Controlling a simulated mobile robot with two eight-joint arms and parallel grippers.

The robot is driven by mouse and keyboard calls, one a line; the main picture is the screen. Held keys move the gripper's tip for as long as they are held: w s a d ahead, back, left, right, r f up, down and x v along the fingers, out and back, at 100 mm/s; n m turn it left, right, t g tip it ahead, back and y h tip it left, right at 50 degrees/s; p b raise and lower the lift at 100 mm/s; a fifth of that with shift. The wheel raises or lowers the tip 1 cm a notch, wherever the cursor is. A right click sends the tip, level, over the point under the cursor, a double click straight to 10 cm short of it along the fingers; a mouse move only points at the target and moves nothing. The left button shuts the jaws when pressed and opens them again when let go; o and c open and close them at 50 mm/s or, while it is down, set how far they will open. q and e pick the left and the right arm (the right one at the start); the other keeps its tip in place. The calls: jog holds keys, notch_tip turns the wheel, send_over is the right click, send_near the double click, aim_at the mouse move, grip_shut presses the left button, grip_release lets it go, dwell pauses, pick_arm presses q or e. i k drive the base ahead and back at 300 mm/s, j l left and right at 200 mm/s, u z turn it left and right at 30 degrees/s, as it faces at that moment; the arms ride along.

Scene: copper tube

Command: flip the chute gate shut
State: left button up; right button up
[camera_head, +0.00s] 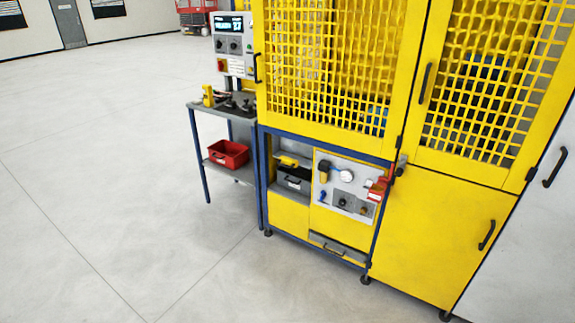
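I cannot make out for certain which part is the chute gate. A grey tilted flap or drawer with a dark handle (334,247) sits low on the yellow machine (415,220), under the gauge panel. Left of that panel, an open recess (276,197) holds a dark case (294,181) with a yellow item on top of it. Neither of my grippers is in view.
Mesh doors (330,65) above the panel look shut. A side table (190,104) with tools and a red bin (228,154) on its lower shelf stands left of the machine, below a control box (234,45). The floor (110,190) in front and left is clear.

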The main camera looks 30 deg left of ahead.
aim_at(289, 159)
jog(key=i+j, duration=0.2)
jog(key=j, duration=0.2)
jog(key=i+j, duration=0.15)
jog(key=j, duration=0.3)
jog(key=i+j, duration=0.2)
jog(key=j, duration=0.2)
jog(key=i+j, duration=0.2)
jog(key=j, duration=0.25)
jog(key=i+j, duration=0.15)
jog(key=j, duration=0.25)
jog(key=i+j+u, duration=0.1)
jog(key=j, duration=0.3)
jog(key=i+j, duration=0.3)
jog(key=j, duration=0.15)
